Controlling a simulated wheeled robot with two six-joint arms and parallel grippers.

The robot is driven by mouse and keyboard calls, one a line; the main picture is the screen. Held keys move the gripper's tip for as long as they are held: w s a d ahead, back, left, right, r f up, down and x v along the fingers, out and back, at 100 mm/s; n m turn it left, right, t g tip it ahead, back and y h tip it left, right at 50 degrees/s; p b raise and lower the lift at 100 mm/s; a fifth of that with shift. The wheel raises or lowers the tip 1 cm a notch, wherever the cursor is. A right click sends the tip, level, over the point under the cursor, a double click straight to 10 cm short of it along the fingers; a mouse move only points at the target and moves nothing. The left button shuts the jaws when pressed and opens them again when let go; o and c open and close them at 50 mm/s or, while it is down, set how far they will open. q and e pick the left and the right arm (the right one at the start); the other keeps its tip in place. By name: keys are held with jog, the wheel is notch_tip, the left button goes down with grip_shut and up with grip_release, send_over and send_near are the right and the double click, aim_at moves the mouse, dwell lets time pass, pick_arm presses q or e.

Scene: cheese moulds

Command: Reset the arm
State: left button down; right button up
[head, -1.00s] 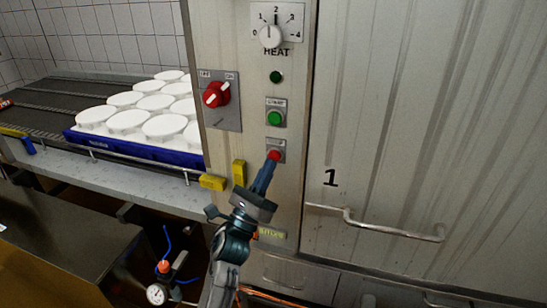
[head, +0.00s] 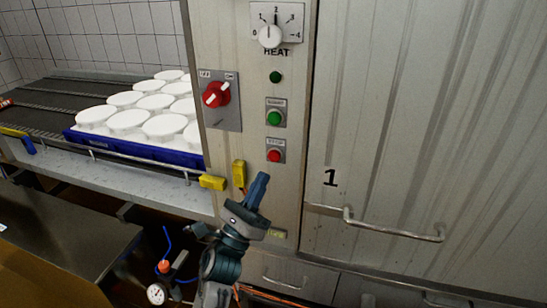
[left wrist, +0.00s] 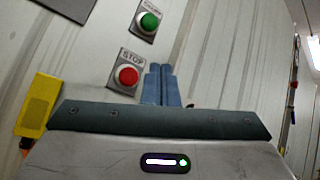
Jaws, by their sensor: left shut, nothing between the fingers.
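My left gripper (head: 258,188) is shut and empty in front of the control panel (head: 238,160), below and left of the red stop button (head: 274,156). In the left wrist view its two blue fingers (left wrist: 161,82) are together, to the right of the red stop button (left wrist: 128,77), and apart from it. The green start button (head: 274,118) is above the stop button and also shows in the left wrist view (left wrist: 150,21). My right gripper is not in view.
A red rotary switch (head: 216,94) and a heat dial (head: 271,37) are on the panel. A door handle (head: 390,229) sticks out at the right. A blue tray (head: 150,149) of white moulds (head: 165,126) is on a conveyor (head: 45,105) at the left. A gauge (head: 156,293) is low down.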

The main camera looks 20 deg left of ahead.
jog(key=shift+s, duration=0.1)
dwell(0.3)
